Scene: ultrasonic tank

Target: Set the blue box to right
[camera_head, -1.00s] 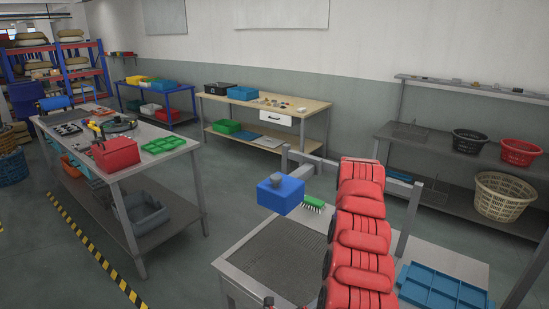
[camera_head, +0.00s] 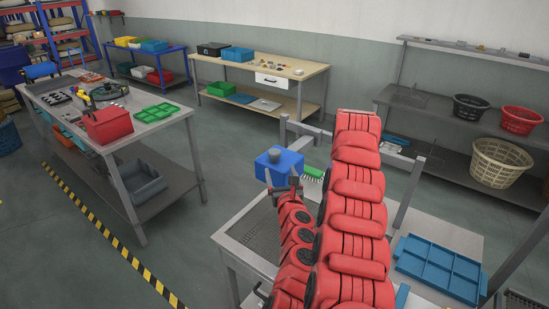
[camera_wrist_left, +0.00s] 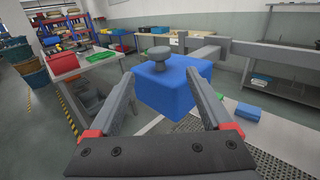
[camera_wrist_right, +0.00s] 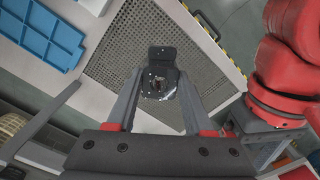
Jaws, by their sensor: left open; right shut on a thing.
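The blue box (camera_head: 276,168) with a grey knob on top is upright near the far left corner of the worktable. In the left wrist view the blue box (camera_wrist_left: 172,88) lies between and just beyond my left gripper's fingers. My left gripper (camera_head: 284,184) is open in front of the box, and contact cannot be told. My right gripper (camera_wrist_right: 158,88) is shut on a small dark part (camera_wrist_right: 158,72) with a shiny round middle, over the grated tabletop. In the head view my right gripper is hidden behind my arm.
The grate (camera_wrist_right: 140,30) fills part of the worktable, and a blue divided tray (camera_head: 440,268) lies at its right. A green brush (camera_head: 313,172) lies beside the box. A grey frame (camera_head: 300,130) rises behind. A side table (camera_head: 160,128) stands to the left across open floor.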

